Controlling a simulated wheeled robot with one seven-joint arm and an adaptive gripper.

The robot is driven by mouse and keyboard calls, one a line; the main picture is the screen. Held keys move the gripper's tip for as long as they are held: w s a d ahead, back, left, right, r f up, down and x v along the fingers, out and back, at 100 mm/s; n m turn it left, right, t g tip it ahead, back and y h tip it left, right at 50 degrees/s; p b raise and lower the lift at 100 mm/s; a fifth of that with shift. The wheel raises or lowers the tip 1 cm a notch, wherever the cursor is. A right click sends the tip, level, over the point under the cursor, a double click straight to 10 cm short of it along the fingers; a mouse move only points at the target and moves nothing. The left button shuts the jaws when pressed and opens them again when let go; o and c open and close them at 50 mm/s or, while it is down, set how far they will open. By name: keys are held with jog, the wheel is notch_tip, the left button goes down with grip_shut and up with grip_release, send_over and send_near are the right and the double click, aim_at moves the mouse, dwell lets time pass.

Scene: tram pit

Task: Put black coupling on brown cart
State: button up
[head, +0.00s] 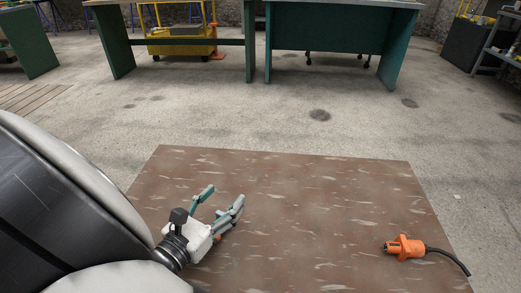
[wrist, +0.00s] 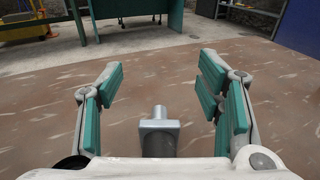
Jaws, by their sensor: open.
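A brown top with pale streaks (head: 330,200), which looks like the brown cart, spreads in front of me; it also fills the middle of the wrist view (wrist: 260,75). My gripper (head: 223,204) is low over its left part with the fingers spread; the wrist view shows both fingers apart (wrist: 158,92). Between and below the fingers in the wrist view is a grey metal piece with a dark lower body (wrist: 158,130). It may be the black coupling, but I cannot be sure. The fingers do not touch it. In the head view my gripper hides that spot.
An orange connector with a black cable (head: 405,247) lies at the right of the brown top. Green benches (head: 340,45) and a yellow trolley (head: 182,45) stand behind. A dark cabinet (head: 468,45) is at the far right. The concrete floor between is clear.

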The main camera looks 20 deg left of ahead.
notch_tip(320, 180, up, 5)
jog(key=p, duration=0.4)
jog(key=w+d+r+m+h+p, duration=0.1)
jog(key=w+d+h, duration=0.1)
jog(key=d, duration=0.6)
jog(key=w+d+r+m+g+h+p, duration=0.1)
jog(key=w+d+m+h, duration=0.1)
jog(key=w+d, duration=0.3)
jog(key=w+d+r+m+g+h+p, duration=0.1)
jog(key=w+d+r+h, duration=0.1)
jog(key=d, duration=0.9)
jog(key=shift+w+d+m+h, duration=0.25)
jog(key=shift+w+m+h, duration=0.15)
jog(key=shift+w+h, duration=0.5)
jog(key=shift+w+r, duration=0.1)
jog(key=shift+w, duration=0.05)
